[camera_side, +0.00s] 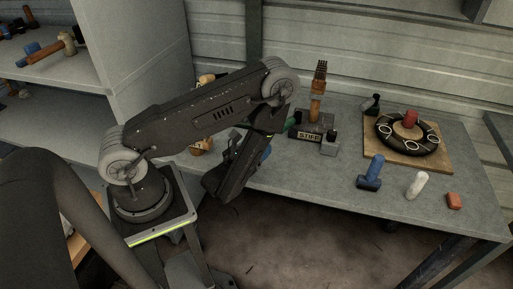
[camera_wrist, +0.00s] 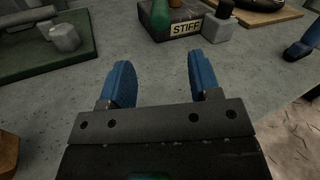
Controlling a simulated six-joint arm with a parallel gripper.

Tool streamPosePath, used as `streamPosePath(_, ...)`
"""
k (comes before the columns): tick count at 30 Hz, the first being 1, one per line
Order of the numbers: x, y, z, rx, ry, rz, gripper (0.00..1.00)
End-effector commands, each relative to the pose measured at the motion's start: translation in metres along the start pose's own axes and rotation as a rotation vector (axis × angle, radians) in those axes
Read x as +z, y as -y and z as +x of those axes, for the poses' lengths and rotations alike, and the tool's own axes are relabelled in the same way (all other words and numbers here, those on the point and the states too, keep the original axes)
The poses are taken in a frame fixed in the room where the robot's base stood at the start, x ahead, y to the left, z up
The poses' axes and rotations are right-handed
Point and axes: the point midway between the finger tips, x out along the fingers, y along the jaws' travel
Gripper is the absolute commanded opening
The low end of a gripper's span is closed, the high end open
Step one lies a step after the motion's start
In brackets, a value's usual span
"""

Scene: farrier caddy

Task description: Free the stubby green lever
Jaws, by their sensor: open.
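A green lever (camera_wrist: 161,14) stands at the near left side of a dark block (camera_wrist: 184,27) with a "STIFF" label. Its top is cut off by the upper edge of the wrist view. In the side view the green lever (camera_side: 293,121) shows only partly, beside my arm, at the left of the block (camera_side: 314,123). My gripper (camera_wrist: 160,78) is open and empty, its blue fingers apart over bare bench. It is short of the block and touches nothing I can see. In the side view my arm hides most of the gripper.
A dark post with a grey base (camera_wrist: 218,22) stands at the block's right. A green plate (camera_wrist: 60,62) with a grey block (camera_wrist: 66,37) lies at left. A blue tool (camera_side: 370,173), white piece (camera_side: 417,185), red block (camera_side: 454,200) and ringed board (camera_side: 440,160) lie right. Bench between is clear.

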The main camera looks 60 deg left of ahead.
Motion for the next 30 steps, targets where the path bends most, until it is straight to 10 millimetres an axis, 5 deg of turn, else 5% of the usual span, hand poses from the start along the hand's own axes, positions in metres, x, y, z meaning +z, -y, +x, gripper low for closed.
streamPosePath(8,0.0,0.0,-0.002,0.001,0.0,0.0,0.57)
streamPosePath(17,0.022,-0.012,0.021,0.205,0.128,-0.102,0.3)
streamPosePath(24,0.055,-0.03,0.041,0.717,0.407,-0.574,0.07)
streamPosePath(30,0.057,0.004,0.05,1.087,0.589,-1.188,0.0)
